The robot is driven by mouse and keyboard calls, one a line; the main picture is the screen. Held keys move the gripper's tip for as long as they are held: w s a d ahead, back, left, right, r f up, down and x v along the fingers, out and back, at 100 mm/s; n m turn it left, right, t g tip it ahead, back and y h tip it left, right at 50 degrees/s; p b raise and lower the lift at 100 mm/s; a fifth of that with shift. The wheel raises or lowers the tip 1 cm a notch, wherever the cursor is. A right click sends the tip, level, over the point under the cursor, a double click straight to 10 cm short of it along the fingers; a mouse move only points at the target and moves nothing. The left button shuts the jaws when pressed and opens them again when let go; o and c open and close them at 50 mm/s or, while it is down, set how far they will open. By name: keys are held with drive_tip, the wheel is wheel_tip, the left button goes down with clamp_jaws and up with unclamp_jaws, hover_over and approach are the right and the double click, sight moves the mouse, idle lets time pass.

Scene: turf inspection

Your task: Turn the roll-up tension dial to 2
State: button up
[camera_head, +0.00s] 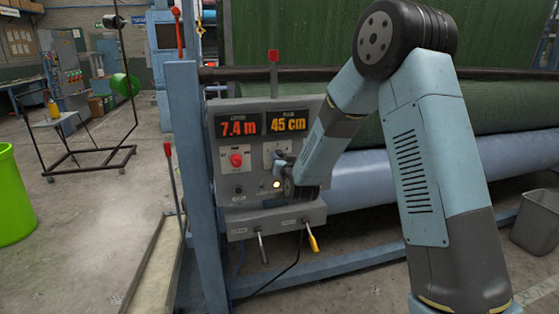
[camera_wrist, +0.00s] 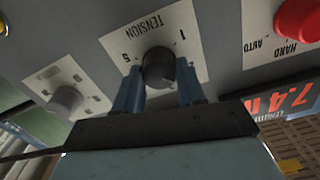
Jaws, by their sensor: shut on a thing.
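The tension dial (camera_wrist: 158,64) is a dark round knob on a pale plate, seen upside down in the wrist view. The plate reads TENSION, with 1 and 5 legible. My gripper (camera_wrist: 160,80) has one blue finger on each side of the knob and is shut on it. The dial's pointer cannot be made out, so I cannot tell its setting. In the head view my gripper (camera_head: 282,162) is at the grey control panel (camera_head: 225,186), and my arm hides most of the dial.
Displays (camera_head: 238,126) above read 7.4 m and 45 cm. A grey knob (camera_wrist: 66,99) is nearby in the wrist view. Two levers, one yellow-handled (camera_head: 313,242), hang below.

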drive_tip(key=shift+a+f+n, duration=0.1)
drive_tip(key=shift+f+n, duration=0.1)
drive_tip(key=shift+n, duration=1.4)
drive_tip(key=o, duration=0.8)
drive_tip(key=shift+o, duration=1.3)
drive_tip(key=shift+r, duration=0.15)
drive_tip(key=v, duration=1.3)
drive_tip(key=shift+s, duration=0.35)
